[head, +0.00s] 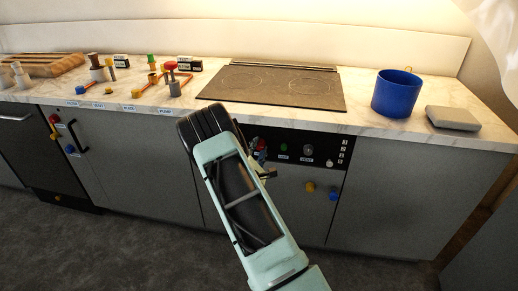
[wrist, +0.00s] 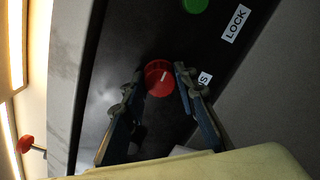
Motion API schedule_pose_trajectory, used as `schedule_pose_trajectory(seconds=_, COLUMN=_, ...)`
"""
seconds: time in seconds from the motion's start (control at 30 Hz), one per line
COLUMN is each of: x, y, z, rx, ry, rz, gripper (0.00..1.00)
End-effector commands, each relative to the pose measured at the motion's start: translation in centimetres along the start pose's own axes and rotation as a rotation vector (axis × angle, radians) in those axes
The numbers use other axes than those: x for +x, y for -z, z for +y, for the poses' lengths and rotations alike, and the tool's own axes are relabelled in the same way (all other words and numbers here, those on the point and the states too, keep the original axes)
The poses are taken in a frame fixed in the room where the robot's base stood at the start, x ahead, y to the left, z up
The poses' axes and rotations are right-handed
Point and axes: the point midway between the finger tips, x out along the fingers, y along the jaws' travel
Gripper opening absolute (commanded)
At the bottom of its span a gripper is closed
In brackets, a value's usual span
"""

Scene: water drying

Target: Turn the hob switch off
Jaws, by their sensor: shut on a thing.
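A round red knob (wrist: 159,78) with a short white mark sits on the black control panel (wrist: 112,45) in the wrist view. My gripper (wrist: 157,82) has one finger on each side of the knob and is shut on it. A label beside the right finger is partly hidden, so I cannot read it whole. In the head view, my gripper (head: 262,160) is at the left part of the panel below the hob (head: 270,86), and my arm hides part of that panel.
A green button (wrist: 194,4) and a LOCK label (wrist: 236,23) are near the knob. A grey knob (head: 308,150) is farther right. A blue pot (head: 396,94) and a grey block (head: 452,118) stand on the counter; several valve parts are at the left.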

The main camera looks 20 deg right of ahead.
Motion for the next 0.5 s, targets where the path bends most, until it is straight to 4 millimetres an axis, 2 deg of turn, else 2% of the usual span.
schedule_pose_trajectory(seconds=0.23, x=-0.03, y=0.04, z=-0.01, rx=0.002, ry=0.001, rz=0.001, gripper=0.02)
schedule_pose_trajectory(seconds=0.27, x=-0.03, y=0.04, z=-0.01, rx=0.002, ry=0.001, rz=0.001, gripper=0.28)
schedule_pose_trajectory(seconds=0.4, x=-0.02, y=0.03, z=-0.01, rx=0.001, ry=0.001, rz=0.001, gripper=0.43)
schedule_pose_trajectory(seconds=0.5, x=-0.02, y=0.03, z=-0.02, rx=0.0, ry=0.001, rz=0.0, gripper=0.44)
